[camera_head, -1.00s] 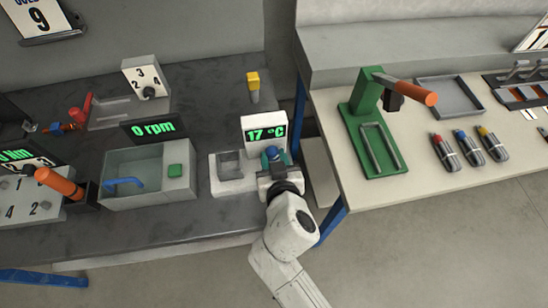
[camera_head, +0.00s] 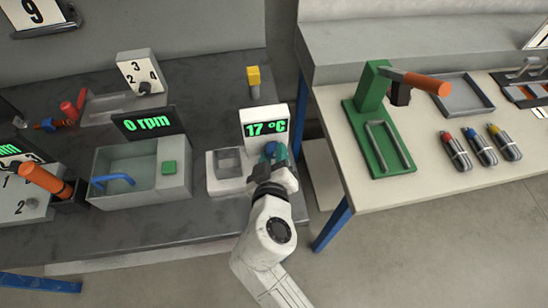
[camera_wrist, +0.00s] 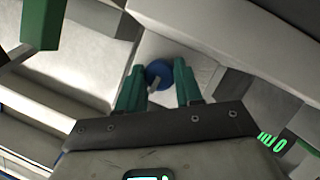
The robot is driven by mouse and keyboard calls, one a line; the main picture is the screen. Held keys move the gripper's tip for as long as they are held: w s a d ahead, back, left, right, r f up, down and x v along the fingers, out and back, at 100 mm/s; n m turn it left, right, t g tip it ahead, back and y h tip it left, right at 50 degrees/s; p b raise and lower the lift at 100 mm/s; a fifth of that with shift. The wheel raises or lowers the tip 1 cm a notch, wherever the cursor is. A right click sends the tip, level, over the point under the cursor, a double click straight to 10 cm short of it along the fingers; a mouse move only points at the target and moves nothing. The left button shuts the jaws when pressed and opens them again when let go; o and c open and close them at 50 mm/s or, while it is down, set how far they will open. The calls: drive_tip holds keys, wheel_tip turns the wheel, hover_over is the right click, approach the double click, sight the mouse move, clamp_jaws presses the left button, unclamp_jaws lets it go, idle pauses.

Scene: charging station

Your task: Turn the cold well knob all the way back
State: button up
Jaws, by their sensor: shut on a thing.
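The cold well (camera_head: 225,187) is a white unit with a square recess and an upright display (camera_head: 265,127) reading 17 °C in green. Its blue knob (camera_head: 270,149) is at the right of the unit, just below the display. My gripper (camera_head: 275,153) reaches it from the front, with green fingers on the knob. In the wrist view, the round blue knob (camera_wrist: 159,73) with a pale grey mark sits between the two green fingers of my gripper (camera_wrist: 158,78), which are shut on it. My gripper hides part of the unit's right side.
Left of the unit stands a grey basin (camera_head: 137,195) with a blue handle, a green button and a 0 rpm display. A yellow-topped post (camera_head: 254,77) is behind. A green press (camera_head: 372,110) with an orange handle stands on the right bench, beyond a gap.

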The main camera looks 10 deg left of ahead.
drive_tip(key=shift+n, duration=0.3)
drive_tip(key=o, duration=1)
drive_tip(key=shift+o, duration=0.2)
drive_tip(key=b+v, duration=0.1)
drive_tip(key=v, duration=1)
drive_tip(key=shift+f, duration=0.2)
drive_tip(key=shift+a, duration=0.15)
